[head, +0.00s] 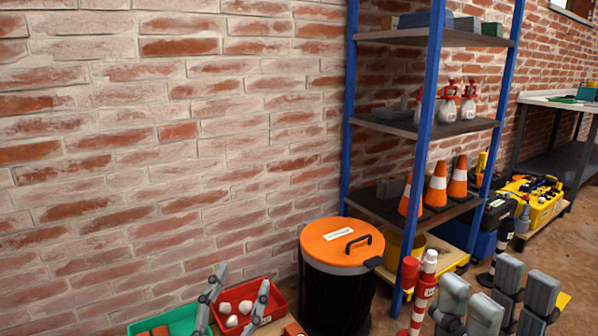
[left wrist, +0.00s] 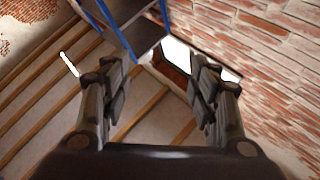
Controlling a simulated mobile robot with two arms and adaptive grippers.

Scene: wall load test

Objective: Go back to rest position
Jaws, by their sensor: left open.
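My left gripper (head: 243,280) is at the bottom of the head view, fingers apart, in front of a red bin. In the left wrist view my left gripper (left wrist: 160,80) is open, with nothing between its fingers, and points up toward the ceiling beams. My right gripper (head: 497,290) is at the bottom right of the head view. Its grey finger pads stand apart with no object visible between them; its lower part is cut off by the frame.
The red bin (head: 281,302) holds several white round things; a green bin (head: 180,320) is beside it. A black drum with an orange lid (head: 328,238) stands by the brick wall (head: 150,130). A blue-post shelf (head: 434,75) holds cones. A red-white post (head: 423,293) is near my right gripper.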

